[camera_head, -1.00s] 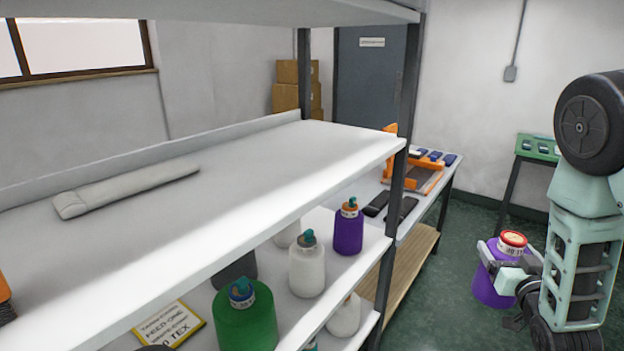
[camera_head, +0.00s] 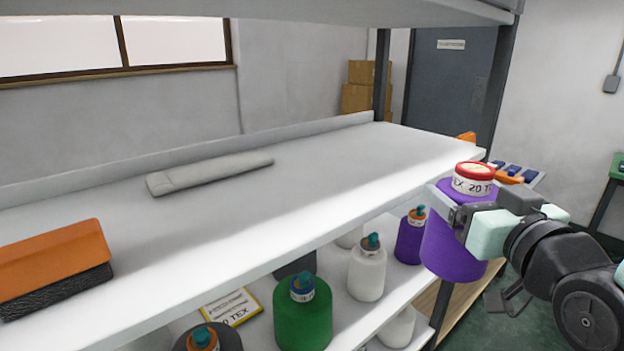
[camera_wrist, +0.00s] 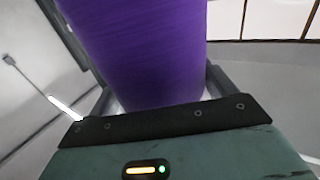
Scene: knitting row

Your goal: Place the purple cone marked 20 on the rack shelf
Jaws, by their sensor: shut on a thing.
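The purple cone (camera_head: 455,237) has a red top and a white label reading 20 TEX, and it is upright. My gripper (camera_head: 462,207) is shut on it near its upper part. In the head view the cone is at the right, in front of the rack's right end, near the end of the upper shelf (camera_head: 330,165). It fills the middle of the wrist view (camera_wrist: 135,50) between the fingers. The upper shelf is a long white board with much bare surface. The cone hides part of the shelf's right corner and post.
An orange-and-black brush (camera_head: 52,262) and a grey-white rolled cloth (camera_head: 210,173) lie on the upper shelf. The lower shelf holds a green cone (camera_head: 303,318), a white cone (camera_head: 367,272), another purple cone (camera_head: 410,240) and a yellow-edged sign (camera_head: 232,307). Another shelf board (camera_head: 260,8) is overhead.

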